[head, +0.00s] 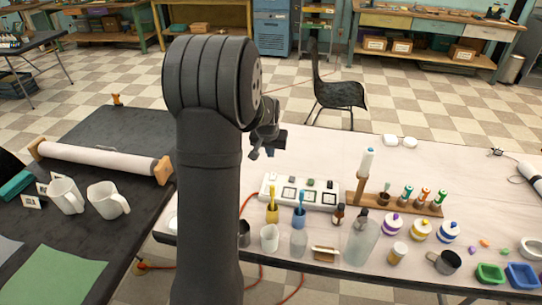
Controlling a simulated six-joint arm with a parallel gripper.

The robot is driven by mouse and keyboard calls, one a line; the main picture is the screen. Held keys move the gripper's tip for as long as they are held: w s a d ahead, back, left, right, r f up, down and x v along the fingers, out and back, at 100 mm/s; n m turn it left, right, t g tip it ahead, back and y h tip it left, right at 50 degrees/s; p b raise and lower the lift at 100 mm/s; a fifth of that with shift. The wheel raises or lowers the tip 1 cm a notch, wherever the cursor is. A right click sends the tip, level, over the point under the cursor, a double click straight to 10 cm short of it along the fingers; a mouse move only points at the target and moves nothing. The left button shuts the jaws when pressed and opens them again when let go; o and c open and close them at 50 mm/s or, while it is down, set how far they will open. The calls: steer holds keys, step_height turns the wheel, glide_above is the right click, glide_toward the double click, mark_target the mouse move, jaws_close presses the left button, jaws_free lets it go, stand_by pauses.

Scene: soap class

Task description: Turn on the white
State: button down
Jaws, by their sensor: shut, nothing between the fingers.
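A white panel (337,192) lies on the white table behind the row of cups and bottles. It has several dark-framed white squares along its front and small coloured parts along its back edge. These are too small to tell whether any is on or off. My gripper (262,154) is shut and empty. It hangs above the table, behind and a little left of the panel, apart from it. My arm stands in front of the table's left end and hides part of it.
A yellow holder (272,217), a blue holder (299,222), a small brown bottle (338,214) and a clear bottle (361,242) stand in front of the panel. A wooden rack (425,208) stands to its right. The table behind the panel is largely clear.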

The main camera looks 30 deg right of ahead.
mark_target(274, 175)
stand_by(0.3)
steer(key=shift+w+d+r, duration=0.2)
steer(key=shift+w+d, duration=0.3)
steer(key=shift+f, duration=0.1)
steer(key=x, duration=1.3)
steer(key=shift+s+f, duration=0.1)
steer(key=shift+f, duration=0.35)
steer(key=shift+f, duration=0.25)
